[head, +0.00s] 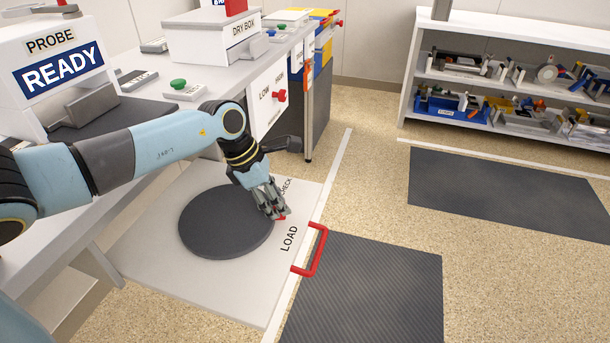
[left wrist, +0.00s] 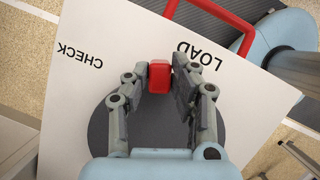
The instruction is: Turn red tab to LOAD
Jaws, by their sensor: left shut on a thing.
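The red tab (left wrist: 159,76) sits at the rim of a dark round disc (head: 215,228). The disc lies on a white plate (head: 150,250) marked CHECK (head: 286,186) and LOAD (head: 289,238). In the left wrist view the tab is between the two words, closer to LOAD. My left gripper (head: 276,207) reaches down over the disc's edge. Its fingers are shut on the tab from both sides; in the head view they hide most of it. My right gripper is out of view.
A red handle (head: 312,252) stands on the plate's outer edge beside LOAD. A bench with a READY display (head: 58,70) and a DRY BOX (head: 222,36) is to the left. Dark floor mats (head: 375,295) and a stocked shelf (head: 500,75) are to the right.

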